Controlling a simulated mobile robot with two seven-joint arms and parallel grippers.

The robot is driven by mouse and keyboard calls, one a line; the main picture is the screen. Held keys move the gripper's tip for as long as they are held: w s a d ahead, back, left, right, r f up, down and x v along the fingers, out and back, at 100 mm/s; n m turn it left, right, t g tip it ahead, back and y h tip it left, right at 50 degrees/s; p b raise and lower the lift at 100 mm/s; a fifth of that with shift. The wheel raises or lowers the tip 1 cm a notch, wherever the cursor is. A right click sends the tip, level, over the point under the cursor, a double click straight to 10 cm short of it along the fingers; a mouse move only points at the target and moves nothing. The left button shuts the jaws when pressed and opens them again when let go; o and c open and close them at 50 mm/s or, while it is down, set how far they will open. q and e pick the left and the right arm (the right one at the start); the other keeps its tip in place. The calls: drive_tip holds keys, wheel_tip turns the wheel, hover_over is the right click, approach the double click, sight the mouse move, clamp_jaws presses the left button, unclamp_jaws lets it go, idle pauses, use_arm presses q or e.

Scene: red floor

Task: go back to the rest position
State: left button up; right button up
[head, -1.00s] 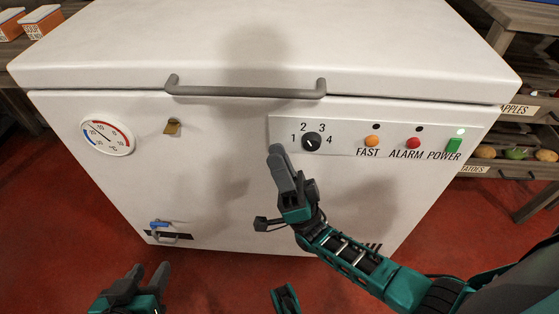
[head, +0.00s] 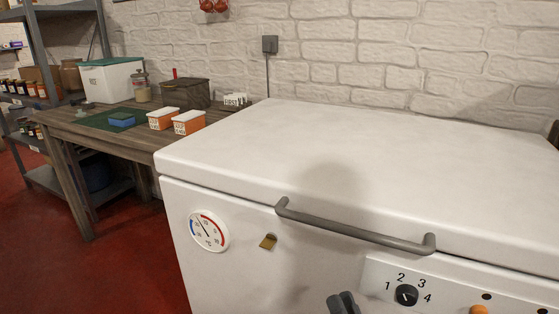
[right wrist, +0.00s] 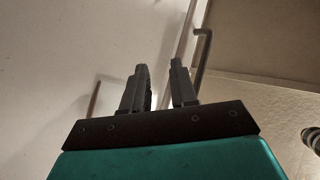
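My right gripper (head: 343,303) shows at the bottom edge of the head view, in front of the white chest freezer (head: 340,150) and below its grey lid handle (head: 355,228). In the right wrist view its two dark fingers (right wrist: 160,75) stand apart with nothing between them, so it is open and empty. The freezer handle (right wrist: 203,50) shows beyond them at the upper right. The freezer lid is shut. The dial (head: 406,295) is just right of my right gripper. My left gripper is out of view.
A wooden table (head: 85,135) left of the freezer holds a white-and-green box (head: 110,80), orange-and-white tubs (head: 188,122) and a blue block (head: 122,119). A shelf rack (head: 40,60) stands at the far left. Red floor (head: 120,265) is clear left of the freezer.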

drive_tip(key=s+d+f+n+g+h+p, duration=0.1)
drive_tip(key=s+d+f+n+g+h, duration=0.1)
drive_tip(key=s+f+n+g+h, duration=0.65)
use_arm(q)
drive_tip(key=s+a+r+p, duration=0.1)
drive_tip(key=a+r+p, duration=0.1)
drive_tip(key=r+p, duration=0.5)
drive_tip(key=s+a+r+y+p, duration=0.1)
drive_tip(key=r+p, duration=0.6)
drive_tip(key=p, duration=0.7)
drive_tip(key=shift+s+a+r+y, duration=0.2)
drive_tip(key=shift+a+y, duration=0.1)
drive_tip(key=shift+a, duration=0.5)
use_arm(e)
drive_tip(key=s+d+r+m+g+y, duration=0.1)
drive_tip(key=d+r, duration=0.1)
drive_tip(key=r, duration=0.5)
drive_tip(key=s+d+r+m+g+y, duration=0.1)
drive_tip(key=s+d+r+m+g, duration=0.1)
drive_tip(key=r, duration=0.6)
drive_tip(key=shift+s+r, duration=0.15)
drive_tip(key=shift+s, duration=0.1)
